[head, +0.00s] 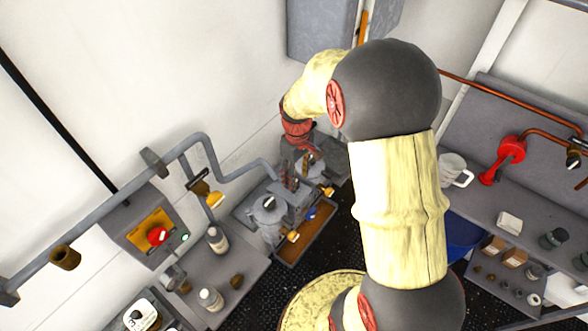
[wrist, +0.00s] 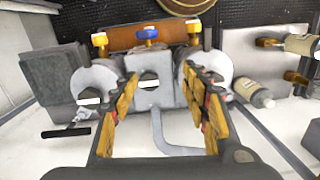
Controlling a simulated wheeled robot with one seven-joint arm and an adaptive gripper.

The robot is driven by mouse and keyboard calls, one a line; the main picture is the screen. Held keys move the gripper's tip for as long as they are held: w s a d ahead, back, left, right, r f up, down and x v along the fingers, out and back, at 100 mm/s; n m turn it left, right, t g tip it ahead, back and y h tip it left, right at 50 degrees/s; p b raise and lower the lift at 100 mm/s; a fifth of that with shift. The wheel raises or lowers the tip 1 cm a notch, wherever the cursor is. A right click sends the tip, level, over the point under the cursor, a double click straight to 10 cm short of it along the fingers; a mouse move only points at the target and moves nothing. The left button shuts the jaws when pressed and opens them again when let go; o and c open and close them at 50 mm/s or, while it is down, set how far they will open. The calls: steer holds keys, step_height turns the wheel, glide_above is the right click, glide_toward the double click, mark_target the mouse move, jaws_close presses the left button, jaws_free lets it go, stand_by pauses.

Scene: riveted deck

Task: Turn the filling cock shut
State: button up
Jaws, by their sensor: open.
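A grey twin-canister unit (head: 268,215) stands by the wall above a brown tray. Its front carries three small cocks: a yellow one (head: 292,236), a blue one (head: 311,214) and another yellow one (head: 328,192). They also show in the wrist view as yellow (wrist: 99,40), blue (wrist: 148,34) and yellow (wrist: 193,27). A yellow-handled cock (head: 215,199) hangs on the wall pipe. No label shows which is the filling cock. My gripper (wrist: 160,82) is open and empty, its fingers spread over the unit's middle block (wrist: 155,82). Contact cannot be told.
A grey pipe (head: 235,177) runs along the wall to the unit. The right bench holds a white jug (head: 453,170) and a red-handled valve (head: 505,158).

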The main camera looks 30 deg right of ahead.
steer(key=w, duration=0.1)
steer(key=w+n, duration=0.1)
steer(key=w+d+n, duration=0.1)
steer(key=shift+w+d+r+t, duration=0.1)
steer(key=shift+w+r+t, duration=0.2)
steer(key=shift+r+t, duration=0.1)
steer(key=shift+s+n, duration=0.2)
steer(key=shift+n, duration=0.3)
steer(key=shift+w+f, duration=0.1)
steer(key=shift+f, duration=3.75)
steer(key=shift+c, duration=1)
steer(key=c, duration=0.9)
steer(key=shift+c, duration=0.2)
